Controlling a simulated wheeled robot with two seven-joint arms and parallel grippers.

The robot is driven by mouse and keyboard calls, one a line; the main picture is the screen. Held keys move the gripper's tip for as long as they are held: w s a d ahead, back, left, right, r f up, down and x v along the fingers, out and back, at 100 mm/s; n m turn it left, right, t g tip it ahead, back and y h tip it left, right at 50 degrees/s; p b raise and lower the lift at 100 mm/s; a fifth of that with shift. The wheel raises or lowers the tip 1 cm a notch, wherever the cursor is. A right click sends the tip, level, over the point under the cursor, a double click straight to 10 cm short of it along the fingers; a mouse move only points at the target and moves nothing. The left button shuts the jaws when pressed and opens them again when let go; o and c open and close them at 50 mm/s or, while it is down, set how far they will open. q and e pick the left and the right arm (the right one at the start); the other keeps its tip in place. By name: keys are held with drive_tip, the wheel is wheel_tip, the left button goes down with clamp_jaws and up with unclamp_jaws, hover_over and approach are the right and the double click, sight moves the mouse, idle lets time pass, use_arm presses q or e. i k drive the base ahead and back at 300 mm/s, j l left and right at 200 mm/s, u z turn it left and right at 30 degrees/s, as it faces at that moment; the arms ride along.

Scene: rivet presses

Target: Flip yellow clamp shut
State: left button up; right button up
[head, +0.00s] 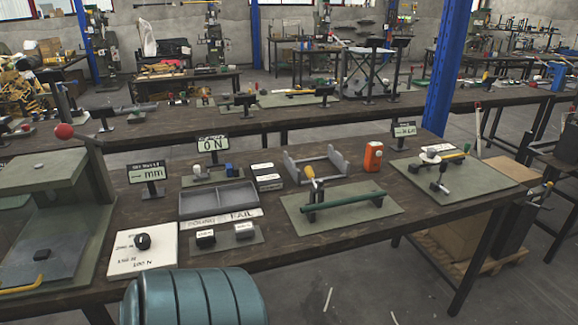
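A yellow-handled lever (311,178) stands raised and slightly tilted at the left end of a fixture on a grey-green plate (375,220), at the middle right of the bench. A dark green bar (343,206) lies nearly level across the same fixture. I cannot tell which yellow handle is the clamp named in the task. Neither of my grippers shows in the head view.
On the bench (310,254), an orange box (373,156) stands behind the fixture and a grey bracket (320,163) is at its left. A teal ribbed object (195,298) hides part of the front edge.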

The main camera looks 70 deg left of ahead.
sight(308, 170)
drive_tip(key=i+u, duration=0.1)
drive_tip(key=u, duration=1.85)
